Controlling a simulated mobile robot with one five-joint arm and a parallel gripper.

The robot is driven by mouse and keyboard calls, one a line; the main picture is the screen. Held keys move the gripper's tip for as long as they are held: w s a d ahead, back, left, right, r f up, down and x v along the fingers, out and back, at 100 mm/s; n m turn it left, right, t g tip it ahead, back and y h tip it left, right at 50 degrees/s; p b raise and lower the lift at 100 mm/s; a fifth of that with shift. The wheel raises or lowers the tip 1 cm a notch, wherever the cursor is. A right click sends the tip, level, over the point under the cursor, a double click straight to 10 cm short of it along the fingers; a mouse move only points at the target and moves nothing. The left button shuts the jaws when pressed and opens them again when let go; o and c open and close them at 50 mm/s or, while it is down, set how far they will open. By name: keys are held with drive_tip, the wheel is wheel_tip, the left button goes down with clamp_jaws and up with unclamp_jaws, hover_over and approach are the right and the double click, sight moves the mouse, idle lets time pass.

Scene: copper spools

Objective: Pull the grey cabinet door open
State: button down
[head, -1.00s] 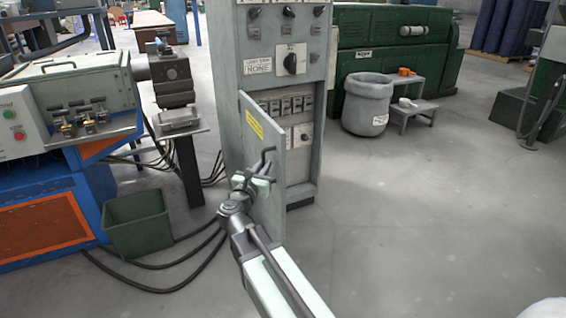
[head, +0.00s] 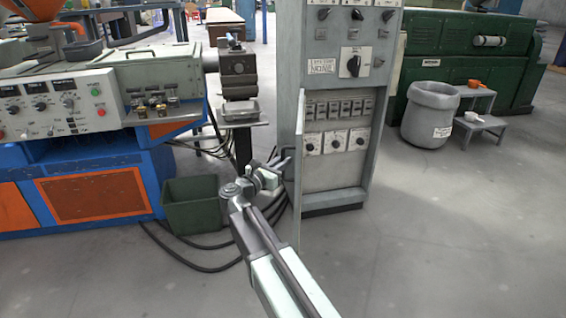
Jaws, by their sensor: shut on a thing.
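The grey cabinet (head: 386,120) stands upright in the middle of the head view. Its lower door (head: 299,185) is swung wide open and shows almost edge-on, hinged on the left side of the opening. Behind it, a row of breakers and several dials are exposed. The dark door handle (head: 287,153) sticks out to the left of the door. My gripper (head: 276,171) is shut on this handle, at the left of the door. The exact contact between jaws and handle is small and hard to see.
A green bin (head: 192,206) stands on the floor left of my gripper, with black cables (head: 200,262) nearby. An orange and blue machine (head: 95,185) fills the left. A grey barrel (head: 431,115) and a small step (head: 482,128) stand right. The floor at front right is clear.

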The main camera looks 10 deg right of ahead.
drive_tip(key=c, duration=1.5)
unclamp_jaws()
drive_tip(key=shift+w+d, duration=0.1)
drive_tip(key=shift+w, duration=0.05)
drive_tip(key=shift+o, duration=0.2)
drive_tip(key=v, duration=0.8)
